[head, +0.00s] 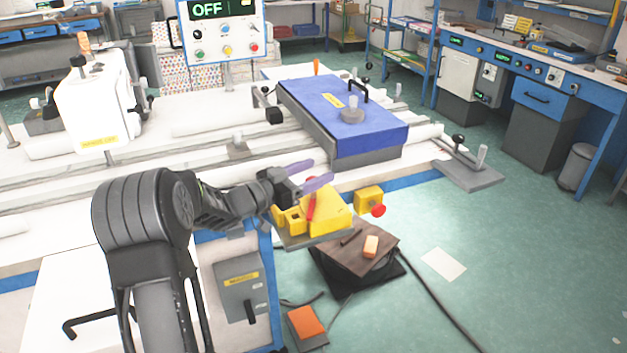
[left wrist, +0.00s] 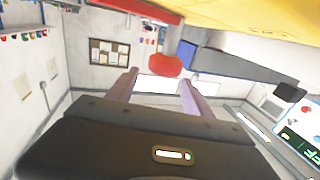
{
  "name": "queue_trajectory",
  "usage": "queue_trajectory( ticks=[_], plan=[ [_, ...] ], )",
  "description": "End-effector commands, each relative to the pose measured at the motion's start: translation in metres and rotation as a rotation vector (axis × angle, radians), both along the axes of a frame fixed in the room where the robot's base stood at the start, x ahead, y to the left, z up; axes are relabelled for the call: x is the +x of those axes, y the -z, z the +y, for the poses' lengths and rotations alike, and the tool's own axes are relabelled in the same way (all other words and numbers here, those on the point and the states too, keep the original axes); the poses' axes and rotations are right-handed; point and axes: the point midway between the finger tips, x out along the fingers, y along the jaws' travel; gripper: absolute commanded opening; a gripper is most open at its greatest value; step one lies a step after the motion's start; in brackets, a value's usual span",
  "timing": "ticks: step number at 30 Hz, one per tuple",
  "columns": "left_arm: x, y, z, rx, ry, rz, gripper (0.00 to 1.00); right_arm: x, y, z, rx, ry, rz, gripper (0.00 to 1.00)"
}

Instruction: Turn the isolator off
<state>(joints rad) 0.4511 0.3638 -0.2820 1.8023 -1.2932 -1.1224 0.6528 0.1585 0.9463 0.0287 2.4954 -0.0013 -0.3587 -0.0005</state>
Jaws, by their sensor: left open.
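A grey box (head: 240,285) with a yellow label and a dark handle is on the front of the bench; I cannot read its label or tell whether it is the isolator. A yellow unit (head: 328,218) with a red lever (head: 311,205) sits on a ledge at the bench's front edge. My left gripper (head: 322,172) is open and empty, just above the yellow unit, its purple fingers pointing right. In the left wrist view, a red rounded part (left wrist: 165,64) shows beyond the open fingers, with a yellow surface (left wrist: 275,20) close above. My right gripper is not in view.
A control panel (head: 222,28) reads OFF. A small yellow box with a red button (head: 378,210) is right of the yellow unit. A blue block (head: 335,115) lies on the bench behind. A low dark stand (head: 335,255) and cables are on the floor.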

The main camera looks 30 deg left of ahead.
Motion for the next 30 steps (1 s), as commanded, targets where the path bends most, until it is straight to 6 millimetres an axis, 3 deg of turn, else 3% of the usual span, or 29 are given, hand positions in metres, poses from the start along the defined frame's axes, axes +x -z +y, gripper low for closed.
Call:
queue_trajectory(
  ticks=[6, 12, 22, 24, 28, 30],
  plan=[
    [0.000, -0.045, 0.000, 0.001, 0.001, -0.005, 0.60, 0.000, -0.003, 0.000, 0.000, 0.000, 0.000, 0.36],
    [0.000, -0.070, 0.000, 0.000, 0.001, -0.002, 0.60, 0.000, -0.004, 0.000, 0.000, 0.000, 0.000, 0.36],
    [0.000, -0.074, 0.000, -0.001, 0.000, 0.000, 0.60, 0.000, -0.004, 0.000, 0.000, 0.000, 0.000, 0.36],
    [0.001, -0.074, -0.001, -0.001, 0.002, -0.001, 0.55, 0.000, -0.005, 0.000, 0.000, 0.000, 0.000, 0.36],
    [0.006, -0.083, -0.020, -0.001, 0.035, -0.014, 0.44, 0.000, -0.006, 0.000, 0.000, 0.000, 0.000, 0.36],
    [0.013, -0.094, -0.044, 0.000, 0.077, -0.030, 0.38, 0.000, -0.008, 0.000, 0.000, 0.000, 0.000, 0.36]
  ],
)
